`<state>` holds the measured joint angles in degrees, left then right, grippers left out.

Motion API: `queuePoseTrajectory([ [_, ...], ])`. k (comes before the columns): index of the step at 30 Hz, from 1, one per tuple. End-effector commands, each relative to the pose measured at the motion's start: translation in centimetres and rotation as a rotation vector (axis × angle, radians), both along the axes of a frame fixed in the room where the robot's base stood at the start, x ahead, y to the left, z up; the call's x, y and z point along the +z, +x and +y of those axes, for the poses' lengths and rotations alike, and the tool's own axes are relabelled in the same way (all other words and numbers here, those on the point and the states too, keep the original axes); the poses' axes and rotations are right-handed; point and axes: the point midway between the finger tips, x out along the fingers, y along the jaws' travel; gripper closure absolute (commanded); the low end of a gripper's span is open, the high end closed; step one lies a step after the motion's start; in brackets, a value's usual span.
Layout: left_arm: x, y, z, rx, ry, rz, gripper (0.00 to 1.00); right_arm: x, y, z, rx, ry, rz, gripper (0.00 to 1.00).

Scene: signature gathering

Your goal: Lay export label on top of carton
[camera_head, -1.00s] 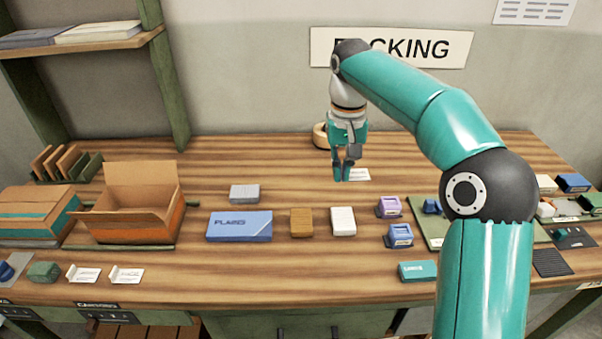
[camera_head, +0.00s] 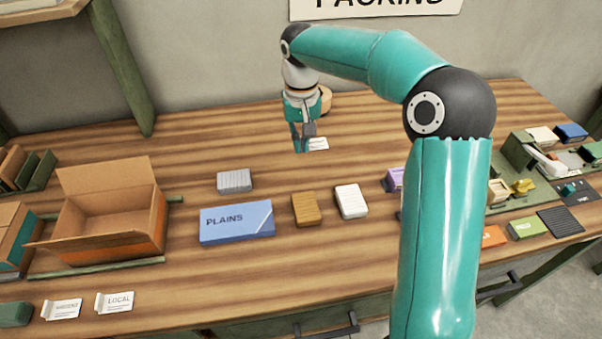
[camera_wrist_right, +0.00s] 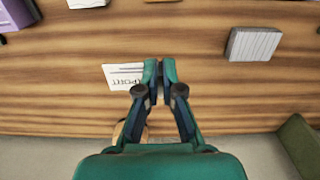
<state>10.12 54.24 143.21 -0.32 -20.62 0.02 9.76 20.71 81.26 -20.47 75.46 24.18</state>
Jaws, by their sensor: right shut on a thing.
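The export label (camera_head: 319,143) is a small white card at the back middle of the table in the head view. In the right wrist view the label (camera_wrist_right: 120,77) shows part of the word, "PORT". My right gripper (camera_head: 303,147) is shut on the label's edge, low over the table; I cannot tell whether the card still touches the wood. Its fingertips (camera_wrist_right: 160,64) meet at the card's side in the wrist view. An open brown carton (camera_head: 145,240) with an orange band stands at the left, flaps raised. My left gripper is not in view.
A blue PLAINS box (camera_head: 236,224), a grey block (camera_head: 234,181), a brown block (camera_head: 305,210) and a white block (camera_head: 351,201) lie between carton and gripper. URGENT (camera_head: 62,310) and LOCAL (camera_head: 115,302) labels lie at the front left. A tape roll (camera_head: 325,99) stands behind my gripper.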

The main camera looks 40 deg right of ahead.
Motion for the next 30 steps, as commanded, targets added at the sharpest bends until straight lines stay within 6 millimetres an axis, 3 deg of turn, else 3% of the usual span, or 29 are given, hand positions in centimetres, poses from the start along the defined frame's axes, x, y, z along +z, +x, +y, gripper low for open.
queuePoseTrajectory([
  [3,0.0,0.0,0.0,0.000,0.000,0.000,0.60,-3.3,0.0,0.1,0.004,0.001,0.006,1.00],
  [9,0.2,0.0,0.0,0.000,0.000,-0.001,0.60,-6.5,0.3,0.3,0.007,0.000,0.002,1.00],
  [14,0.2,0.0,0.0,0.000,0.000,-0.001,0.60,-7.5,0.3,0.3,0.008,0.000,0.001,1.00],
  [22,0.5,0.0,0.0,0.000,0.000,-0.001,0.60,-11.0,0.3,0.4,0.009,-0.001,0.003,1.00],
  [30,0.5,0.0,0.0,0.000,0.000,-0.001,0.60,-11.4,0.3,0.3,0.008,-0.001,0.000,1.00],
])
